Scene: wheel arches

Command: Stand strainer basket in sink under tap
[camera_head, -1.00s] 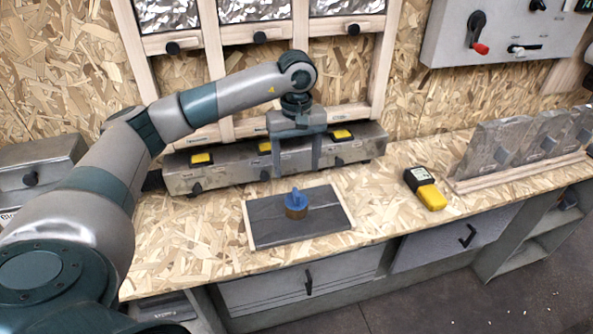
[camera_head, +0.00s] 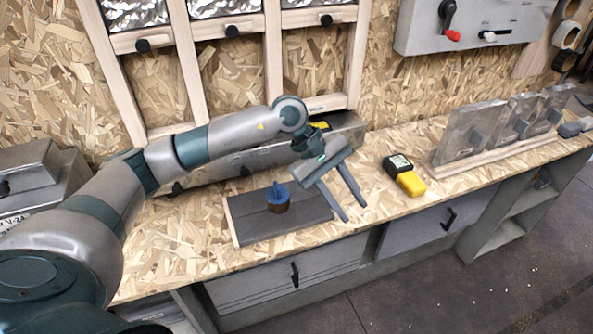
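I see no sink, tap or strainer basket that I can make out. My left gripper (camera_head: 353,210) hangs tilted above the workbench, with its two fingers spread apart and nothing between them. Its fingers point down to the right, in front of the right side of a dark flat board (camera_head: 250,226). On this board stands a small round brown piece with a blue top (camera_head: 277,196). It is left of the fingers and apart from them. My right gripper is not in view.
A long metal box (camera_head: 235,167) stands behind the board, partly hidden by my arm. A yellow and black handheld device (camera_head: 409,182) lies to the right. Upright grey plates (camera_head: 468,132) stand in a wooden rack (camera_head: 505,154). Bare bench top (camera_head: 385,212) lies around the device.

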